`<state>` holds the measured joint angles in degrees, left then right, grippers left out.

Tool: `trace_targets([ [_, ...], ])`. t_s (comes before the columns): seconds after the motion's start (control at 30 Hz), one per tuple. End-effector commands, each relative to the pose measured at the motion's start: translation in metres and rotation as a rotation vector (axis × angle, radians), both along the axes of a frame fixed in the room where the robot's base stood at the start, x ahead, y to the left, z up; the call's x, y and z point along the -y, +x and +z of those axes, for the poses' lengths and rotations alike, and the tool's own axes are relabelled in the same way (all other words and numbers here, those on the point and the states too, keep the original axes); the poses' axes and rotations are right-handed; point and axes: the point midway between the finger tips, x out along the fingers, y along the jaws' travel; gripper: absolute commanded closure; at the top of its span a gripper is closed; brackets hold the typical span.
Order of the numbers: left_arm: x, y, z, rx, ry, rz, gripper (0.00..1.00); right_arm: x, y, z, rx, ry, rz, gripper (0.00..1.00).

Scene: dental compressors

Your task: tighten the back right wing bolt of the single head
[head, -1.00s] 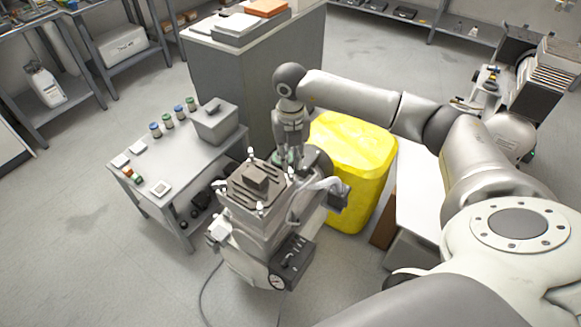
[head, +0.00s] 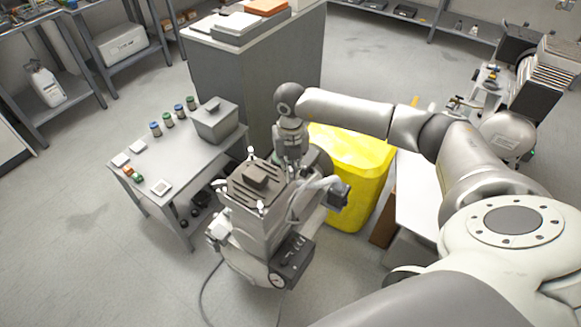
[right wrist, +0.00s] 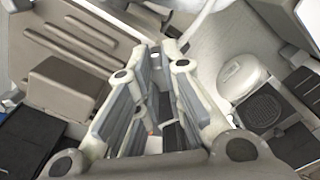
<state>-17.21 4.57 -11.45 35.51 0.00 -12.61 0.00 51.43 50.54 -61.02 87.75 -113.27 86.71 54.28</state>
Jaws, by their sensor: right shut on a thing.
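The single head (head: 240,190) is a grey ribbed block on top of the compressor, with a raised square lid. It also shows at the left of the right wrist view (right wrist: 75,85). Small white wing bolts stand at its corners: one at the back (head: 250,152), one at the left (head: 221,187) and one at the front (head: 260,207). My right gripper (head: 291,167) points down at the head's back right corner. Its fingers (right wrist: 167,58) are close together there, shut on the back right wing bolt, which they mostly hide. My left gripper is not in view.
A hose (head: 318,187) and the compressor's round parts lie just right of the gripper. A yellow bin (head: 352,165) stands behind right, a grey cabinet (head: 240,85) behind. A small table (head: 165,170) with jars and a box is at left. Floor at front left is clear.

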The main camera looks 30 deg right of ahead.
Motion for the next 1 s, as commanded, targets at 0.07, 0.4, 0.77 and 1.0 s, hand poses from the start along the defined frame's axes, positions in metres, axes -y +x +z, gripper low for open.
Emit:
trace_targets([
  [0.07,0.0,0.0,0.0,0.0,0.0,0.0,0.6,0.0,0.0,0.0,0.0,0.0,-0.006,1.0],
  [0.4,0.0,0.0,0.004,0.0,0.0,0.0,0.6,0.0,0.0,0.002,-0.001,0.001,-0.139,1.0],
  [0.77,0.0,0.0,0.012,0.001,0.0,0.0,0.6,0.0,0.0,0.002,0.0,0.001,-0.461,1.0],
  [1.0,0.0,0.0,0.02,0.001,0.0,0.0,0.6,0.0,0.0,0.003,0.001,0.001,-0.689,1.0],
])
